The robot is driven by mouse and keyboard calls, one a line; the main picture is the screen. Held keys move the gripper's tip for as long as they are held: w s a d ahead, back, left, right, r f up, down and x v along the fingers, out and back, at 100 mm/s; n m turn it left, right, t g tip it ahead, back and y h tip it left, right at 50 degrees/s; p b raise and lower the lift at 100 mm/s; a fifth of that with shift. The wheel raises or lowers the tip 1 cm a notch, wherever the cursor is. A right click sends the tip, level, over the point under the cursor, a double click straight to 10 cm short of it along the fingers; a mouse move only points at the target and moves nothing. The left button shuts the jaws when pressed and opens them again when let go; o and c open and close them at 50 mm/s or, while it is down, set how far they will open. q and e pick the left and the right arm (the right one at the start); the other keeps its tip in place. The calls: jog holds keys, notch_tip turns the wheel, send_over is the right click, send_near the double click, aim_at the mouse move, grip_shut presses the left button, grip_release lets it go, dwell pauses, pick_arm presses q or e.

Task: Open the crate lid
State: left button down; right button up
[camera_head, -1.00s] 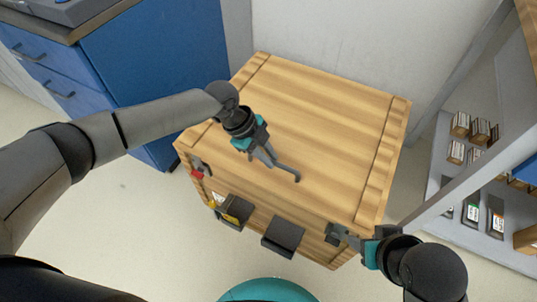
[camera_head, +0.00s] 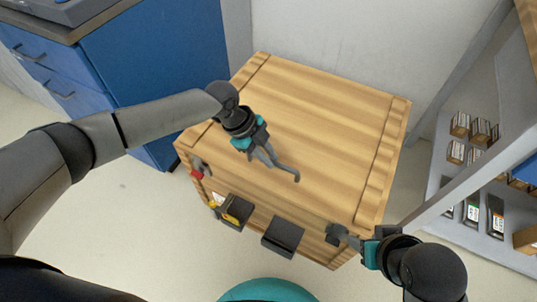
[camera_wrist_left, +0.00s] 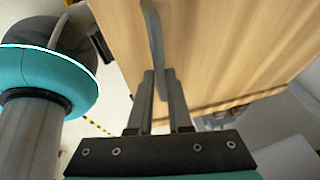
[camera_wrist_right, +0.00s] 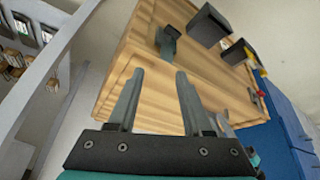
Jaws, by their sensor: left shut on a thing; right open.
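The crate (camera_head: 325,252) is pale wood, with a flat plank lid (camera_head: 330,110) lying level on top. The lid looks closed. My left gripper (camera_head: 270,160) is over the lid's front half, shut on a dark curved handle (camera_head: 288,172). The handle (camera_wrist_left: 155,40) also shows between the fingers in the left wrist view. My right gripper (camera_head: 345,238) is open near the crate's front right corner. In the right wrist view, its spread fingers (camera_wrist_right: 160,80) point toward a small dark latch (camera_wrist_right: 168,40) on the crate, with nothing between the tips.
Two dark boxes (camera_head: 284,237) (camera_head: 236,213) stick out from the crate's front, the left one beside yellow and red items. A blue cabinet (camera_head: 155,75) stands at the left. A grey shelf (camera_head: 480,215) with small boxes is close on the right. A wall is behind.

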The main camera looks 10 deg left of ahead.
pick_arm(q)
jog(key=shift+r, duration=0.2)
jog(key=shift+r+p, duration=0.25)
jog(key=shift+p, duration=0.1)
jog(key=w+d+r+p, duration=0.2)
jog(key=w+r+p, duration=0.3)
jog(key=r, duration=0.7)
jog(key=w+d+r+p, duration=0.2)
jog(key=w+r+p, duration=0.3)
jog(key=r, duration=0.7)
jog(key=shift+w+r+p, duration=0.3)
jog(key=shift+w, duration=0.8)
pick_arm(e)
jog(key=s+d+f+g, duration=0.1)
jog(key=s+f, duration=0.3)
jog(key=f, duration=0.6)
jog(key=s+d+f+g, duration=0.1)
jog(key=s+d+f, duration=0.2)
jog(key=f, duration=0.7)
jog(key=shift+s+d+f+g+h, duration=0.3)
jog(key=shift+s+d+f+h, duration=0.1)
jog(key=shift+s, duration=0.5)
